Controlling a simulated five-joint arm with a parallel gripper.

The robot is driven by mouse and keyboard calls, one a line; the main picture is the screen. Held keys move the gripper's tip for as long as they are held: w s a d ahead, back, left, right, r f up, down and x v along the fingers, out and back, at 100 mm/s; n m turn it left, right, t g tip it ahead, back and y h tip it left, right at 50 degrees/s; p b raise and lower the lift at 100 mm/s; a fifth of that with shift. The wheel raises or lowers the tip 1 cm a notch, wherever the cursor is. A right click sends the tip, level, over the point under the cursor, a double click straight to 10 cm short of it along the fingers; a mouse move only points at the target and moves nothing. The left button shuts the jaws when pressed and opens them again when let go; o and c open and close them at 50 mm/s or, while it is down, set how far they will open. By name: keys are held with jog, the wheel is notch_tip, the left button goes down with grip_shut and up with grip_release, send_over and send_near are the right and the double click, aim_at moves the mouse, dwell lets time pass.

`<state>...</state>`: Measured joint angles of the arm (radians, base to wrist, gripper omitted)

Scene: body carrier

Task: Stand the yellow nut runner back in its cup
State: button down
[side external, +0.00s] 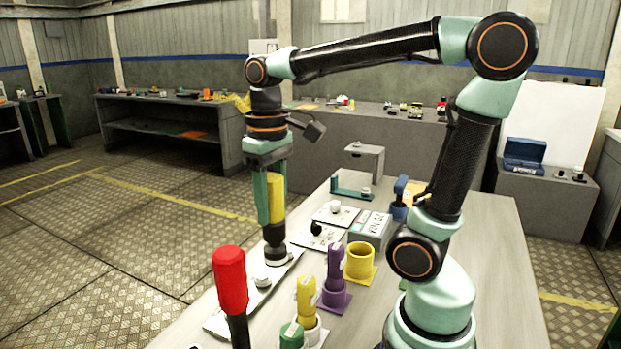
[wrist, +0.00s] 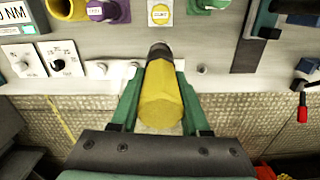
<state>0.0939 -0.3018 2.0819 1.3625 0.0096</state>
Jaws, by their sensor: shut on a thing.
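The yellow nut runner (side external: 277,198) is upright between the green fingers of my gripper (side external: 268,215), which is shut on it. In the wrist view the nut runner (wrist: 161,100) lies between both fingers (wrist: 158,75), its dark socket end pointing away. In the side view that dark end is low over the pale strip with white knobs (side external: 262,282); I cannot tell whether it touches. The yellow cup (side external: 360,262) stands empty on a square base to the right; it also shows at the top left of the wrist view (wrist: 66,8).
A purple tool (side external: 334,268) stands in a purple cup, with a smaller yellow tool (side external: 306,298) and a green one (side external: 291,335) nearer the camera. A red-handled tool (side external: 230,280) rises at the front. A grey box (side external: 370,228) and knob plates are behind the yellow cup.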

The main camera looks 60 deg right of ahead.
jog(key=s+d+m, duration=0.5)
jog(key=d+m, duration=0.1)
jog(key=d, duration=0.6)
jog(key=s+d+m, duration=0.5)
jog(key=d, duration=0.7)
notch_tip(320, 180, down, 7)
jog(key=shift+w+r, duration=0.2)
jog(key=shift+w, duration=0.15)
jog(key=shift+f, duration=2.35)
jog(key=shift+f, duration=2.85)
grip_release()
